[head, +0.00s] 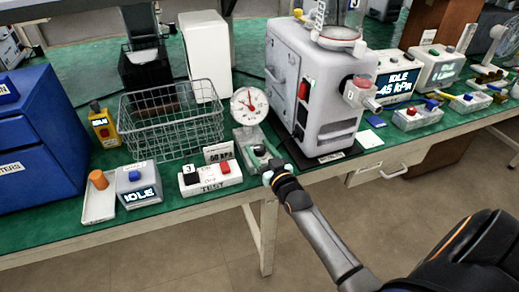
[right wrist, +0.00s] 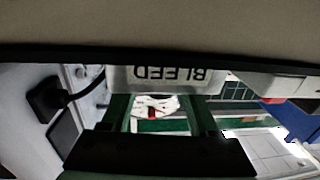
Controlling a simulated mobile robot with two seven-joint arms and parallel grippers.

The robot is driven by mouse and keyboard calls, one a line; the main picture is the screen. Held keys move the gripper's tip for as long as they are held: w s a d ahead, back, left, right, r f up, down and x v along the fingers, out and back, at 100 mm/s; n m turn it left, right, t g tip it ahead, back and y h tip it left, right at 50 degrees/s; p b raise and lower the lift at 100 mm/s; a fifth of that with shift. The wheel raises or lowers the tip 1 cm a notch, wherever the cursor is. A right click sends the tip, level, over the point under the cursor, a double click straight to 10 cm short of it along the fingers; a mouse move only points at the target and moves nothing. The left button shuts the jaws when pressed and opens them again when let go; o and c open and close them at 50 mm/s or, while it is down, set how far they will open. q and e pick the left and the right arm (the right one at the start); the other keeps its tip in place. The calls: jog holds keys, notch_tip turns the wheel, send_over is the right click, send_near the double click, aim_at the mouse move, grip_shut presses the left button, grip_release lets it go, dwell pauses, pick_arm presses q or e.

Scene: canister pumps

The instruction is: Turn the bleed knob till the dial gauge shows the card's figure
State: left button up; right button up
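The dial gauge (head: 249,104) has a round white face with a red needle and stands on a grey base (head: 245,133). Its reading is too small to tell. The card (head: 218,152) stands to its left, with a kPa figure that looks like 60. My right gripper (head: 270,170) is low at the bench's front edge, in front of the gauge base. In the right wrist view its two fingers (right wrist: 162,112) are apart, with a visible gap between them, just by an upside-down BLEED label (right wrist: 170,74). The knob itself cannot be made out. My left gripper is out of view.
A grey pump cabinet (head: 292,70) stands close right of the gauge. A wire basket (head: 170,122) stands to the left. A TEST switch box (head: 210,178) and an IDLE box (head: 138,186) line the front edge.

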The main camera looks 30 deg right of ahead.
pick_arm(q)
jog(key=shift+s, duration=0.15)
pick_arm(e)
grip_shut()
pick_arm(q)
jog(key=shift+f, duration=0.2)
pick_arm(e)
jog(key=shift+d+n+y, duration=0.1)
jog(key=shift+n+y, duration=0.2)
pick_arm(q)
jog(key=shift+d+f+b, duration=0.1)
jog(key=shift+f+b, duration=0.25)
jog(key=shift+b, duration=0.2)
pick_arm(e)
jog(key=shift+n+y, duration=0.6)
jog(key=shift+y, duration=0.5)
jog(key=shift+n+y+b, duration=0.55)
jog(key=shift+n+y, duration=0.05)
jog(key=shift+y, duration=0.4)
jog(key=shift+r+n+y+b, duration=0.1)
jog(key=shift+n+y+b, duration=0.4)
jog(key=shift+y, duration=0.1)
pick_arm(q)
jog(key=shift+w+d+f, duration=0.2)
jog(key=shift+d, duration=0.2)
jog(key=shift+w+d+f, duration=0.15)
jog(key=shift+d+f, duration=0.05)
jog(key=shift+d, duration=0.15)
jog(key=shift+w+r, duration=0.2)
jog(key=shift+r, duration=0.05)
